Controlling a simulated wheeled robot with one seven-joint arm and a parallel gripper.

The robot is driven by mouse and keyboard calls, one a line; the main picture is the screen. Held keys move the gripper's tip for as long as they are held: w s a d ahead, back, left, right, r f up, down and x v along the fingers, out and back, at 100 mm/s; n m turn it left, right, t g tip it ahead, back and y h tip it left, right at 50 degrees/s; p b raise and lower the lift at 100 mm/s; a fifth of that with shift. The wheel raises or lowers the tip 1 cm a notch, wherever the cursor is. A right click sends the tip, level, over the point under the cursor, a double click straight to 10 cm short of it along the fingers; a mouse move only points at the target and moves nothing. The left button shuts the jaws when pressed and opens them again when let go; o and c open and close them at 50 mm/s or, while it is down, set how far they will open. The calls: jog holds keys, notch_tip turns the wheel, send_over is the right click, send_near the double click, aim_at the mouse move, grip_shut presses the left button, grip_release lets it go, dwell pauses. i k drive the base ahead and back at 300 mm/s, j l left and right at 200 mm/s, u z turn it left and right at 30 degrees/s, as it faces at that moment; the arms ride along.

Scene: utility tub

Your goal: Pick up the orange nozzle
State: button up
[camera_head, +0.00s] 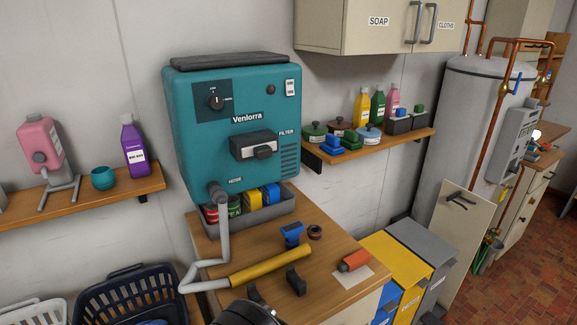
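The orange nozzle (354,261) lies on its side on a pale sheet (338,277) near the right front of the wooden worktop. It has a dark end at its lower left. A dark, rounded part of my arm or gripper (250,313) shows at the bottom edge, left of the nozzle and well apart from it.
A yellow wand (270,265) on a grey hose lies left of the nozzle. A blue item (292,234) and a dark ring (315,232) sit behind. Yellow and grey bins (395,262) stand to the right.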

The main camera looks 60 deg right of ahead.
aim_at(358, 258)
jog(key=z, duration=2.55)
